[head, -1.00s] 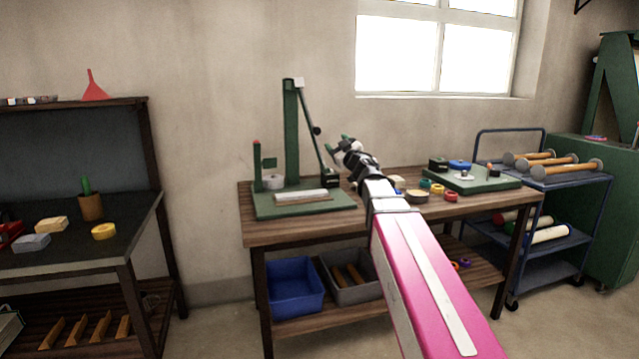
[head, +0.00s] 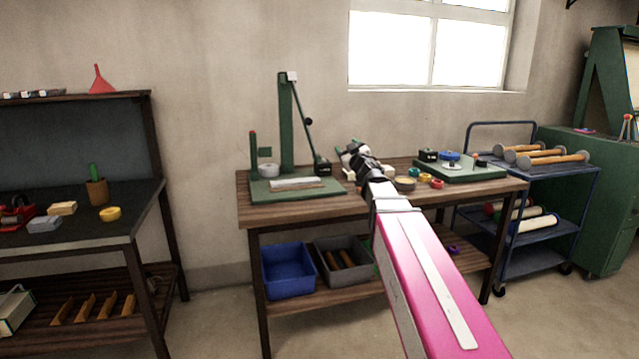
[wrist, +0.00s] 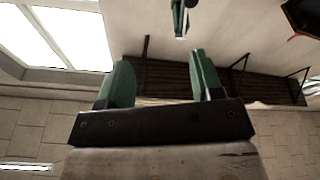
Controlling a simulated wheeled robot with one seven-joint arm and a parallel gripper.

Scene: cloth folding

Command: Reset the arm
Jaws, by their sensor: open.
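My pink arm reaches forward from the bottom of the head view. My gripper (head: 346,146) is at its far end, seen small and foreshortened in front of the back edge of the wooden workbench (head: 345,209). In the wrist view my gripper (wrist: 163,82) shows two green fingers spread wide apart with nothing between them. A pale flat item (head: 297,183) lies on the green base plate (head: 325,188) of a stand on the bench; I cannot tell if it is cloth.
A green post (head: 286,125) rises left of my gripper. Small coloured rings (head: 437,183) and a second green plate (head: 485,174) lie on the right. A blue bin (head: 289,271) is below. A blue cart (head: 545,262) stands right, a dark table (head: 60,238) left.

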